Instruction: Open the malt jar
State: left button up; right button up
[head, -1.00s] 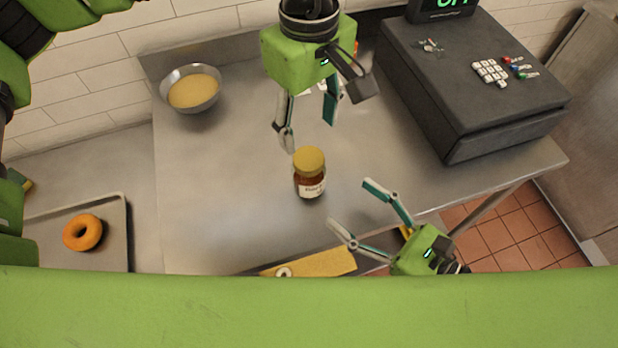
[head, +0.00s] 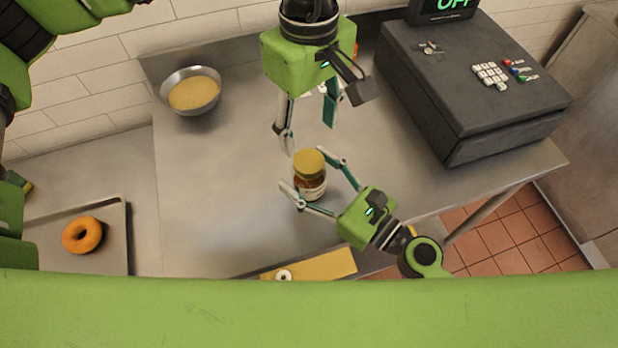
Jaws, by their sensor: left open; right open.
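The malt jar (head: 310,187) stands upright on the steel table, a brown glass jar with a white label and a yellow lid (head: 309,161) on it. My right gripper (head: 308,171) is open, with one finger on each side of the jar; I cannot tell whether the fingers touch the glass. My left gripper (head: 309,130) is open and empty, pointing down above and behind the jar in the picture.
A black cash register (head: 470,85) stands at the right. A metal bowl of yellow batter (head: 192,92) is at the back left. A tray (head: 122,225) with a bagel (head: 82,234) lies at far left. A yellow board (head: 325,265) is at the front edge. The table left of the jar is clear.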

aim_at(309, 160)
jog(key=shift+c, duration=0.5)
grip_shut()
pick_arm(q)
jog(key=m, duration=1.7)
jog(key=shift+m, duration=0.4)
jog(key=shift+f, duration=4)
